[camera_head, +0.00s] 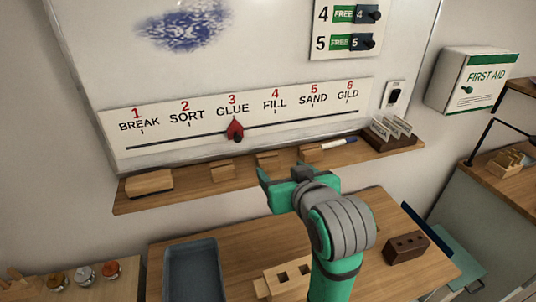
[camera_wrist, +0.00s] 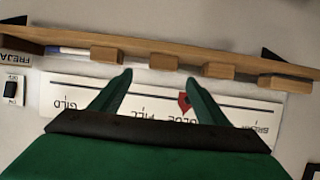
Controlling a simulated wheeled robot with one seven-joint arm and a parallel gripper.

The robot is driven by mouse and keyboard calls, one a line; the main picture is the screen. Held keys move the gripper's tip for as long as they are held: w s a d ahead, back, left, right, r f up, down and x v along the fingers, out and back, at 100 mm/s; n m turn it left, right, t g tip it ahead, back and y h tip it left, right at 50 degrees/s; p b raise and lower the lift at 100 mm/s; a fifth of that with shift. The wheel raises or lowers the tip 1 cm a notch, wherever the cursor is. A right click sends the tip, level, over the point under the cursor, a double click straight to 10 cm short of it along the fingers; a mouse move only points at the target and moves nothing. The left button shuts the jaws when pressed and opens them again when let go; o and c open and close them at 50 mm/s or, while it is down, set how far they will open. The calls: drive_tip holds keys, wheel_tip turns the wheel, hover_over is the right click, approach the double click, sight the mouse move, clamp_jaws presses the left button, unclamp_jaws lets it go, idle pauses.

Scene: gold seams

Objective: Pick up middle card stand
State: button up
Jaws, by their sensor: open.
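Three small wooden card stands sit on the ledge under the whiteboard. The middle card stand (camera_head: 268,160) is between a left one (camera_head: 222,170) and a right one (camera_head: 311,152). In the wrist view, which is upside down, the middle card stand (camera_wrist: 163,61) lies just beyond my fingertips, roughly between them. My gripper (camera_head: 284,176) is open and empty, near the ledge's front edge in the head view. Its two green fingers (camera_wrist: 158,77) are spread in the wrist view. No contact with the stand shows.
A longer wooden block (camera_head: 149,183) lies at the ledge's left end. A blue-capped marker (camera_head: 338,142) and a card holder (camera_head: 391,133) are to the right. The workbench below holds a grey tray (camera_head: 194,270) and a dark brown block (camera_head: 406,247).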

sight(270, 160)
drive_tip(key=x, duration=0.3)
drive_tip(key=shift+w+a+f, duration=0.15)
drive_tip(key=shift+w+f, duration=0.05)
drive_tip(key=shift+w, duration=0.05)
drive_tip(key=shift+w+a+f, duration=0.2)
drive_tip(key=shift+w+a, duration=0.1)
drive_tip(key=shift+a, duration=0.15)
drive_tip(key=shift+r+x, duration=0.15)
drive_tip(key=shift+x, duration=1.2)
drive_tip(key=shift+r+x, duration=0.1)
drive_tip(key=shift+x, duration=1.3)
drive_tip(key=shift+w+d, duration=0.1)
drive_tip(key=shift+w, duration=0.05)
drive_tip(key=c, duration=1.1)
